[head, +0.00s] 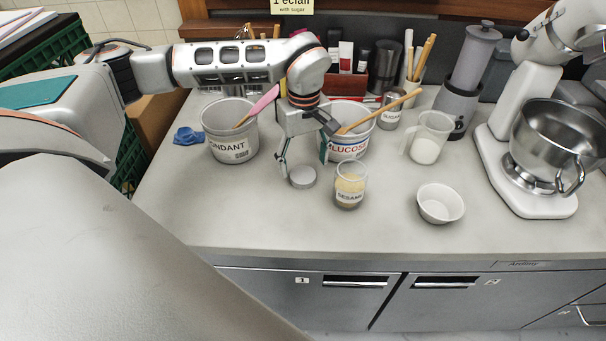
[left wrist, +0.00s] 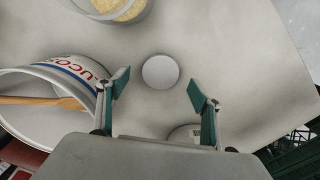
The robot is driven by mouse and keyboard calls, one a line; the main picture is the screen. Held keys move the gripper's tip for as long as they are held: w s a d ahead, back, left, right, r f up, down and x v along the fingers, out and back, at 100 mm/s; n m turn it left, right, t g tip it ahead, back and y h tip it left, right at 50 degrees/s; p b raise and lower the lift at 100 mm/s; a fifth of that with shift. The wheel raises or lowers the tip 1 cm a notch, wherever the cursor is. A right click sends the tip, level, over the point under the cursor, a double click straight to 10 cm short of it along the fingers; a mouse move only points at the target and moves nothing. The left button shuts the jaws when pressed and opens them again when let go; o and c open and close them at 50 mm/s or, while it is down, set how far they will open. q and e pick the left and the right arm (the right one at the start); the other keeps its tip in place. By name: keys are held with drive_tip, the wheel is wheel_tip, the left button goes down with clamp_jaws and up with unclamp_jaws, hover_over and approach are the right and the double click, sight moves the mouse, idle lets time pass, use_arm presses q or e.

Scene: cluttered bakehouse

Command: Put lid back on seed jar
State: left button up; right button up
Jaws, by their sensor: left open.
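The seed jar (head: 349,188) is a clear glass labelled SESAME, upright on the counter. Its top is open and pale seeds show inside. A round grey lid (head: 303,177) lies flat on the counter just left of the jar. My left gripper (head: 303,158) is open and points down over the lid. In the left wrist view the lid (left wrist: 160,72) appears between and slightly beyond the open fingertips (left wrist: 158,88), with nothing held. The jar (left wrist: 115,6) is partly cut off at that view's top edge. My right gripper is not in view.
Behind the gripper stand a glucose tub (head: 347,148) with a wooden spoon and a fondant tub (head: 232,148) with a pink spatula. Right of the jar are a white bowl (head: 440,205), a measuring jug (head: 428,140) and a stand mixer (head: 520,150). The front counter (head: 290,225) is clear.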

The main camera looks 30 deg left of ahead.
sight(303, 175)
use_arm(q)
drive_tip(key=shift+f, duration=1.75)
drive_tip(key=shift+c, duration=0.3)
drive_tip(key=c, duration=0.8)
drive_tip(key=shift+c, duration=0.2)
wheel_tip(303, 175, up, 20)
